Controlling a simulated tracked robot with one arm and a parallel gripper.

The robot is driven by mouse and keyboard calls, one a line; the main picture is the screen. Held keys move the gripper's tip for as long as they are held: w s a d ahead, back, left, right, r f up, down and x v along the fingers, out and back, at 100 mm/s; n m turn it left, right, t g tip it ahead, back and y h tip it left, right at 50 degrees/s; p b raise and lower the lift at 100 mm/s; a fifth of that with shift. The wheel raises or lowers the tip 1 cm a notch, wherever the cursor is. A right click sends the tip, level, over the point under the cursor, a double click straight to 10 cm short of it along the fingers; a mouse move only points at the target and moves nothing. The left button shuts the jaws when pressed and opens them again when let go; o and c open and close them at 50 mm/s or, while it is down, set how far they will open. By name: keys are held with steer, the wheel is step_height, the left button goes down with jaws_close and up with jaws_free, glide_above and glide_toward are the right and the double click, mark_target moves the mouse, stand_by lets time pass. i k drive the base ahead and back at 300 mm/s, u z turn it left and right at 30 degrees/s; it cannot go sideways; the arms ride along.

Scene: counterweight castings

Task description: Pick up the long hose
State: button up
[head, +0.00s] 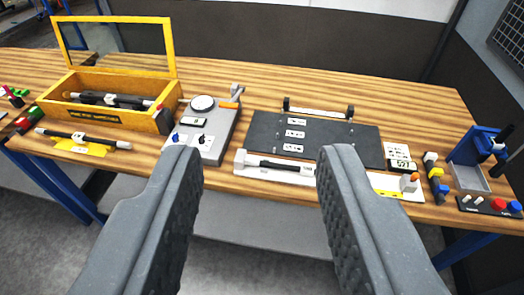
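My gripper (258,165) is open and empty, its two dark grey padded fingers wide apart in the foreground, pointing at the bench. Another dark hose-like piece with pale ends (112,99) lies in the open yellow box (110,123). A third dark, slim piece (283,166) lies along a white fixture (243,170) between the fingers, farther away. I cannot tell for sure which is the long hose. The right finger hides part of the white fixture.
The wooden bench (400,97) carries a grey device with a round dial (203,103), a dark plate with labels (350,135), a small 527 display (402,165) and a blue holder (470,150) at right. The box's yellow-framed lid (170,50) stands raised. Free bench lies along the back.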

mark_target(306, 169)
steer(key=z, duration=0.1)
steer(key=i, duration=1.15)
steer(key=z, duration=0.8)
